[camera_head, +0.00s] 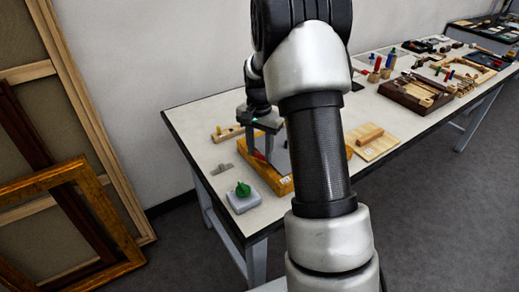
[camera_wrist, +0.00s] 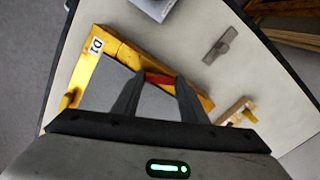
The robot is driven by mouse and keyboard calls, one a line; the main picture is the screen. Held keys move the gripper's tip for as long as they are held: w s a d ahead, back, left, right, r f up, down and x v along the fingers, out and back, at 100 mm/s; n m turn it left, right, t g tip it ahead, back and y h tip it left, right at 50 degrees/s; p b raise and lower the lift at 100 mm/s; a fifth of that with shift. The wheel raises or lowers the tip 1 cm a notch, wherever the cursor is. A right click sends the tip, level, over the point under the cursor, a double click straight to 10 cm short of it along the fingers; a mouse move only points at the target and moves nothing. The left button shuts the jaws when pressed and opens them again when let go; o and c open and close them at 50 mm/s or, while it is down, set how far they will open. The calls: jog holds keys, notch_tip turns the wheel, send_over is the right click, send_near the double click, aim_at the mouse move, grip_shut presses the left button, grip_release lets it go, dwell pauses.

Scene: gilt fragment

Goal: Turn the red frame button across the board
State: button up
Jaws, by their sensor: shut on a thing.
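The red frame button (camera_wrist: 159,79) shows as a short red bar between my fingertips in the wrist view. It sits at the inner edge of a gilt frame (camera_wrist: 120,50) marked D1, beside the grey board (camera_wrist: 108,84). My gripper (camera_wrist: 160,84) is shut on the red button, and its fingers hide the button's ends. I cannot tell how far the button reaches over the board. In the head view, the gilt frame (camera_head: 272,181) lies on the table below my gripper, partly hidden by my arm.
A green knob (camera_head: 243,188) on a pale block stands near the table's front-left corner. A flat grey metal piece (camera_wrist: 221,45) and a wooden bar (camera_wrist: 236,111) lie beside the frame. A wooden board (camera_head: 375,146) lies right of my arm. Large frames (camera_head: 75,190) lean at left.

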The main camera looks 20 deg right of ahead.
aim_at(260, 155)
jog(key=n, duration=0.6)
jog(key=shift+r, duration=0.1)
jog(key=n+p, duration=0.1)
jog(key=n, duration=0.5)
jog(key=shift+w+n, duration=0.1)
jog(key=shift+n, duration=0.2)
dwell(0.3)
jog(key=o, duration=1)
jog(key=shift+o, duration=0.2)
notch_tip(260, 155, up, 17)
jog(key=p, duration=0.1)
jog(key=shift+r+p, duration=0.2)
jog(key=shift+p, duration=0.1)
